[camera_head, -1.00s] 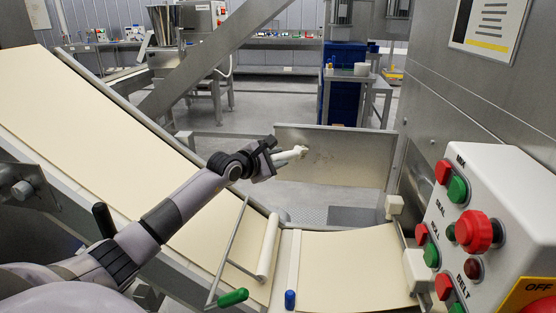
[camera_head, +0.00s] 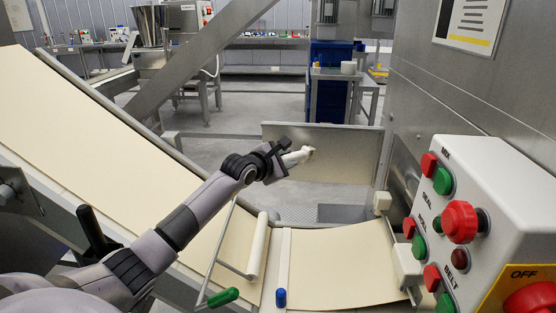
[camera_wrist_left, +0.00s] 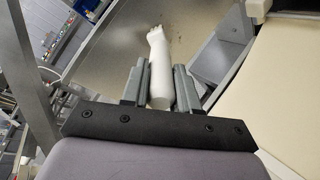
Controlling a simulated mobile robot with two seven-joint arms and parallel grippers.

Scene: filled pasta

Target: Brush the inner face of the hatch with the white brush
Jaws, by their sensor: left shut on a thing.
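The hatch (camera_head: 345,158) is a flat grey metal panel standing open at the middle of the head view. Its broad face is turned toward me. My left gripper (camera_head: 279,161) is shut on the handle of the white brush (camera_head: 296,157), in front of the hatch's left part. The brush head points right and overlaps the hatch face; I cannot tell for sure whether the bristles touch it. In the left wrist view, the white brush (camera_wrist_left: 159,65) sticks out between the two fingers of my left gripper (camera_wrist_left: 161,75), over the hatch surface (camera_wrist_left: 110,55). My right gripper is not in view.
A cream dough sheet (camera_head: 90,120) runs down a sloped conveyor to a roller (camera_head: 259,245). A second sheet (camera_head: 340,265) lies below the hatch. A white control box (camera_head: 490,210) with red and green buttons stands at right. Behind the hatch is open floor.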

